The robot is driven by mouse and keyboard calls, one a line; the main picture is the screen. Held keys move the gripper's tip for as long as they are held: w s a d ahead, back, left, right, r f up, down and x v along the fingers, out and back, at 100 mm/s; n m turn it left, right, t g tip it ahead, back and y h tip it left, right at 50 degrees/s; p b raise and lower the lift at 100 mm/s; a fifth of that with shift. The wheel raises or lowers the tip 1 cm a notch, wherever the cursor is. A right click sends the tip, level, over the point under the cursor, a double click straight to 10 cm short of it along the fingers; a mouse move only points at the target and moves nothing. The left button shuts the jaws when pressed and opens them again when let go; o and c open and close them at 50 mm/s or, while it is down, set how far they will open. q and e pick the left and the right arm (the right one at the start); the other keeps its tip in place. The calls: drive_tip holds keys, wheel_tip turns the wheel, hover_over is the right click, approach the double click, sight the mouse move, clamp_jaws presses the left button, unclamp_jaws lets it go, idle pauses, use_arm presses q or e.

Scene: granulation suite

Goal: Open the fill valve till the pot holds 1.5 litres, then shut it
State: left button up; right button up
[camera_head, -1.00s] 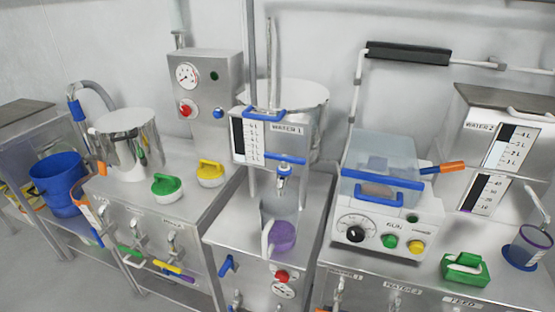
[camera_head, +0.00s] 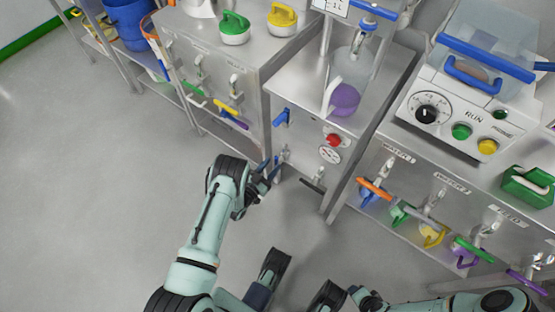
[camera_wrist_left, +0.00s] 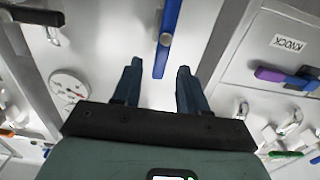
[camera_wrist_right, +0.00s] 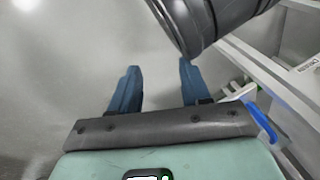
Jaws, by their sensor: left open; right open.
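My left gripper (camera_head: 264,176) is open beside a tap at the lower left of the middle cabinet's front. In the left wrist view a blue lever (camera_wrist_left: 168,35) lies ahead of the open fingers (camera_wrist_left: 157,85), roughly in line with the gap; contact cannot be told. A clear vessel with a purple base and white handle (camera_head: 344,97) stands on the cabinet under a spout. The level scale (camera_head: 330,5) above it is cut off at the frame top, so no level can be read. My right gripper is open and empty in the right wrist view (camera_wrist_right: 155,88).
The middle cabinet also has a blue handle (camera_head: 281,118), a red button (camera_head: 333,140), a round gauge (camera_head: 330,153) and a dark-levered tap (camera_head: 314,184). Coloured-lever taps line the right cabinet (camera_head: 470,160) and the left one. Grey floor (camera_head: 90,200) at left is clear.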

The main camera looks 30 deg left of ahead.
sight(276, 162)
use_arm(q)
drive_tip(key=shift+w+d+b, duration=0.15)
drive_tip(key=shift+w+b, duration=0.25)
drive_tip(key=shift+w, duration=1.7)
use_arm(e)
drive_tip(key=shift+s+d+f+g, duration=0.2)
drive_tip(key=shift+s+f+g, duration=0.3)
drive_tip(key=shift+s+f, duration=0.7)
drive_tip(key=shift+r, duration=0.1)
use_arm(q)
clamp_jaws()
